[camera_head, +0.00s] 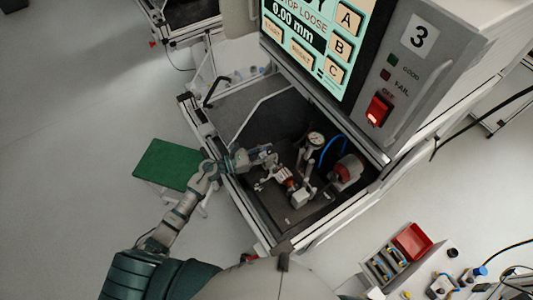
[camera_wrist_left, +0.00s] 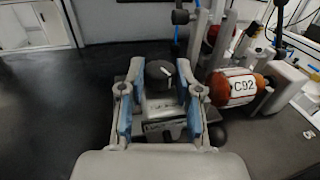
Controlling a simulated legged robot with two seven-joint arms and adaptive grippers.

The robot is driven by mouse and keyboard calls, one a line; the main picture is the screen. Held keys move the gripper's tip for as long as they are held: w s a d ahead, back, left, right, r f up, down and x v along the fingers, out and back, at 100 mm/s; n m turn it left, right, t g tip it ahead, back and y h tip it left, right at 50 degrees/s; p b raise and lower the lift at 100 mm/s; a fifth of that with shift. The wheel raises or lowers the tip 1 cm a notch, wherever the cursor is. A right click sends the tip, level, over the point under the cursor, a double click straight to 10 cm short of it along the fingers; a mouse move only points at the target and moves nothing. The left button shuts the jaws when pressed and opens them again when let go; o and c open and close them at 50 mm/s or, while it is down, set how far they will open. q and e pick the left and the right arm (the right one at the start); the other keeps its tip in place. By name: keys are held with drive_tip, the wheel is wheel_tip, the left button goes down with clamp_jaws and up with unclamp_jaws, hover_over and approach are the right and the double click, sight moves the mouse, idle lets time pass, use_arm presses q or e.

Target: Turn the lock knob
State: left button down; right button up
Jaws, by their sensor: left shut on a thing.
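The lock knob (camera_wrist_left: 160,72) is a dark round piece with a light grey bar beside it, seen between my fingers in the left wrist view. My left gripper (camera_wrist_left: 160,84) has its two blue-grey fingers on either side of it and is shut on it. In the head view my left gripper (camera_head: 268,158) reaches into the test bay from the left, and the knob is hidden there. The red-brown stator (camera_wrist_left: 220,92) with a white "C92" label sits in the fixture right of the knob. My right gripper is in neither view.
The test machine's screen (camera_head: 312,38) and control panel with a lit red switch (camera_head: 378,110) stand above the bay. A dial gauge (camera_head: 316,139) and red-grey part (camera_head: 348,170) are right of my gripper. A metal frame edge (camera_head: 228,178) borders the bay.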

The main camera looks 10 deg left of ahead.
use_arm(q)
drive_tip(key=c, duration=0.8)
unclamp_jaws()
drive_tip(key=shift+d, duration=0.1)
drive_tip(key=v, duration=1.2)
